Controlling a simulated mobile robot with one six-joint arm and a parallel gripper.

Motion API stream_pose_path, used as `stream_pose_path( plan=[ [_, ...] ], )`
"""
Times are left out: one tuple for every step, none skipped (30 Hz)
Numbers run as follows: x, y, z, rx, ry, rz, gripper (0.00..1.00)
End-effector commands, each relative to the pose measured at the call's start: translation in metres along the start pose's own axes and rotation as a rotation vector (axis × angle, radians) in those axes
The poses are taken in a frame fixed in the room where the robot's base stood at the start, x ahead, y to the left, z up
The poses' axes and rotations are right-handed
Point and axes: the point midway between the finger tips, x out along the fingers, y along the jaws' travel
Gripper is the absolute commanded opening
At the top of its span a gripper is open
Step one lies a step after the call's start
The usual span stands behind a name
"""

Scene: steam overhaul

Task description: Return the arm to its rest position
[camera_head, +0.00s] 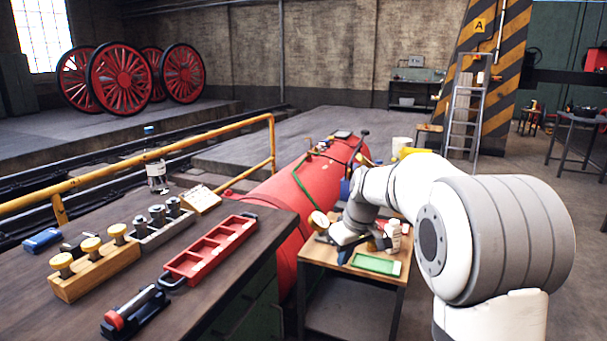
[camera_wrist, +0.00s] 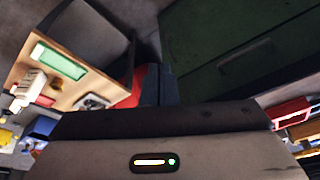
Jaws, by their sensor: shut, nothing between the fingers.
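My arm (camera_head: 415,190) is white and grey and reaches from the right foreground to the left, its far end bent down over the small wooden table. My gripper (camera_wrist: 160,84) shows as dark fingers at the centre of the wrist view, close together with nothing between them. In the head view its fingertips are hard to make out among the things by the table. In the wrist view the fingers lie between the table (camera_wrist: 22,58) and a dark green cabinet front (camera_wrist: 235,50).
The small wooden table (camera_head: 325,256) bears a green tray (camera_head: 375,263) and bottles. A red boiler (camera_head: 285,200) lies left of my arm. The dark workbench (camera_head: 215,290) at front left holds a red tray (camera_head: 212,250) and a wooden block with brass knobs (camera_head: 95,270). A ladder (camera_head: 463,120) stands behind.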

Motion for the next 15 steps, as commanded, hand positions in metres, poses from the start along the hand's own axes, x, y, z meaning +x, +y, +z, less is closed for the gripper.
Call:
stream_pose_path(
  plan=[
    [-0.031, -0.011, 0.016, 0.041, -0.003, 0.014, 0.00],
    [-0.041, -0.017, 0.027, 0.067, -0.007, 0.022, 0.00],
    [-0.055, -0.024, 0.041, 0.103, -0.011, 0.032, 0.00],
    [-0.065, -0.030, 0.052, 0.129, -0.015, 0.040, 0.00],
    [-0.074, -0.036, 0.063, 0.155, -0.018, 0.049, 0.00],
    [-0.085, -0.044, 0.078, 0.190, -0.021, 0.059, 0.00],
    [-0.093, -0.050, 0.089, 0.216, -0.023, 0.068, 0.00],
    [-0.101, -0.056, 0.101, 0.241, -0.025, 0.076, 0.00],
    [-0.110, -0.065, 0.116, 0.275, -0.028, 0.087, 0.00],
    [-0.116, -0.071, 0.128, 0.301, -0.030, 0.095, 0.00],
    [-0.122, -0.077, 0.140, 0.326, -0.031, 0.104, 0.00],
    [-0.130, -0.085, 0.156, 0.360, -0.032, 0.114, 0.00],
    [-0.134, -0.091, 0.167, 0.385, -0.034, 0.123, 0.00],
    [-0.138, -0.096, 0.178, 0.408, -0.035, 0.131, 0.00],
    [-0.142, -0.103, 0.192, 0.438, -0.034, 0.140, 0.00]
  ],
)
